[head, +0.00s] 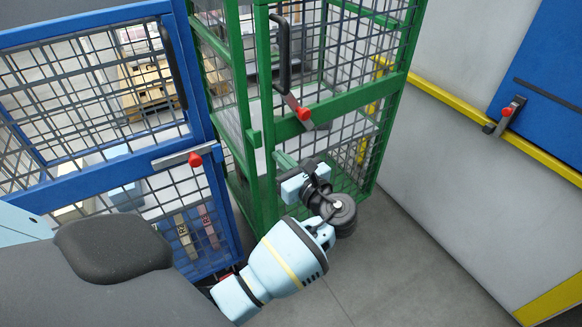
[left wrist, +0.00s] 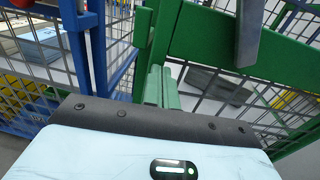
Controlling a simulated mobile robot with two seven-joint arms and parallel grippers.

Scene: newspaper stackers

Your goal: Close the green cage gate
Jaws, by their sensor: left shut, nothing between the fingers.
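The green cage gate (head: 340,105) is a mesh panel in a green frame. It carries a black handle (head: 284,50) and a grey latch lever with a red knob (head: 303,113). Its left upright stands close to a green post (head: 240,70) of the cage; I cannot tell whether it is flush. My left gripper (head: 283,159) is shut and empty, low in front of the gate near its left upright, below the latch. In the left wrist view, the shut fingers (left wrist: 160,85) point at the green frame (left wrist: 225,45); contact is unclear. My right gripper is not in view.
A blue cage gate (head: 110,165) with a red-knobbed latch stands to the left, close to the green cage. To the right are a grey wall with a yellow rail (head: 470,112) and a blue panel (head: 545,70). The grey floor (head: 400,260) in front is clear.

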